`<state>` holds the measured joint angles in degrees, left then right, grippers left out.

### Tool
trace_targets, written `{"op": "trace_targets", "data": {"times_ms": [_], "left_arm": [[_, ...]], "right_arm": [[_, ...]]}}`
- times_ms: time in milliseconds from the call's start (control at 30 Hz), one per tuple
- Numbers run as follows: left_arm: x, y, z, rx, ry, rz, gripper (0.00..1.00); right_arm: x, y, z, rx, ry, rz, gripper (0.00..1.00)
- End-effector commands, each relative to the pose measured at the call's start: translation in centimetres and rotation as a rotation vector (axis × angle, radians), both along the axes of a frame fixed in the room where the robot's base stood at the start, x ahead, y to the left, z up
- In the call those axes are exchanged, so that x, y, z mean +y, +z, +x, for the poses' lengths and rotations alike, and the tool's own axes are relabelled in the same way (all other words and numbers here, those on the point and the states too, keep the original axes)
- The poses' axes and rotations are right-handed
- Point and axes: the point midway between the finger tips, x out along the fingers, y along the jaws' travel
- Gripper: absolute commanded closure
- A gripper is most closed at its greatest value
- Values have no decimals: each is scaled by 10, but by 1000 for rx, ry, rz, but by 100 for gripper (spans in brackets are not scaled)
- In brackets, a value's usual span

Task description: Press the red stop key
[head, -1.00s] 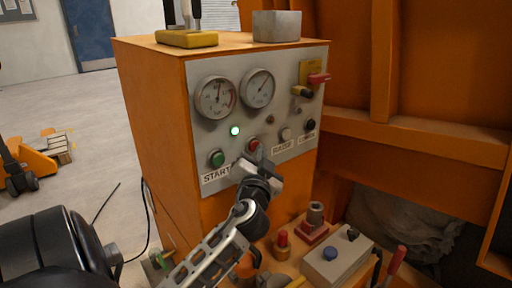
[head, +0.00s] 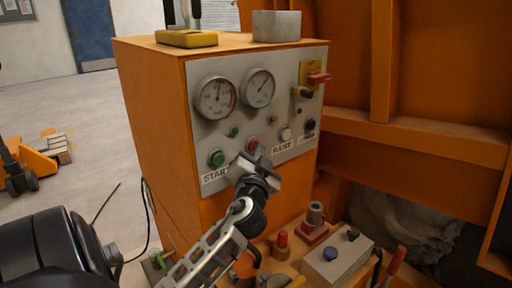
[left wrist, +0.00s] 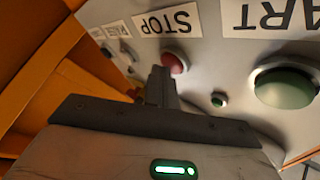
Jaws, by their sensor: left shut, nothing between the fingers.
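The red stop key (head: 253,144) is on the grey front panel (head: 232,121) of the orange cabinet, right of the green start key (head: 217,158). My left gripper (head: 249,163) is shut and empty, just below and in front of the red key. In the left wrist view the red key (left wrist: 175,64) shows beside the shut fingertips (left wrist: 160,76), under the STOP label. The fingers hide part of it, and I cannot tell whether they touch it. A small green lamp (head: 234,132) above the keys is dark. My right gripper is not in view.
Two gauges (head: 215,98) sit above the keys. A pale key (head: 286,134) and a black knob (head: 310,125) are to the right, with a red-handled switch (head: 318,78) above. Below stands a grey box with a blue button (head: 330,254).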

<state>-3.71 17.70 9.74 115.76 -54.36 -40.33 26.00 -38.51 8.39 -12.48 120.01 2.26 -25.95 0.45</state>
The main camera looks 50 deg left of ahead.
Motion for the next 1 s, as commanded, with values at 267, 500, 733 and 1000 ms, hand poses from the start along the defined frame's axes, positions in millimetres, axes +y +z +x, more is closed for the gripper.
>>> {"op": "trace_targets", "data": {"times_ms": [267,500,733,1000], "left_arm": [[-12,-1,-2,-1,2,-2,100],[-17,0,-2,-1,2,0,100],[-21,-1,-2,0,0,-1,100],[-47,-1,-4,-2,-1,-3,100]], "right_arm": [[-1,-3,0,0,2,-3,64],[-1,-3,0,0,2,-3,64],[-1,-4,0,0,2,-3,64],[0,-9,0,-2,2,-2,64]]}}
